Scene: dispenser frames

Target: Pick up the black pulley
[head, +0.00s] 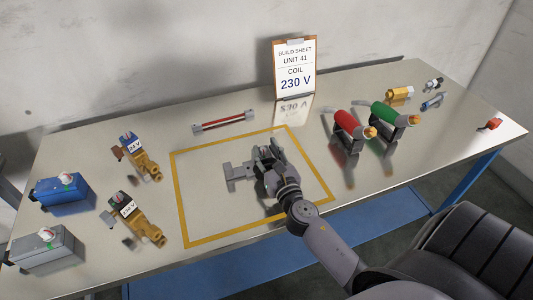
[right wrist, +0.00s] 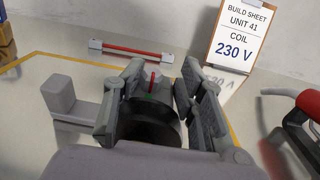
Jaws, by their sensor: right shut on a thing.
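The black pulley (right wrist: 148,124) shows in the right wrist view as a dark round body between the fingers of my right gripper (right wrist: 163,78). The fingers are shut on it from both sides. A small red piece and a green patch show just beyond the pulley. In the head view my right gripper (head: 266,158) is low inside the yellow outline, and it hides the pulley. A grey frame (head: 238,176) sits beside the gripper on its left; I cannot tell whether the pulley is still joined to it. My left gripper is out of view.
A build sheet (head: 295,67) reads coil 230 V. Behind the outline lies a red rod (head: 224,123). Brass valves (head: 149,166), blue (head: 62,191) and grey (head: 46,247) boxes are left.

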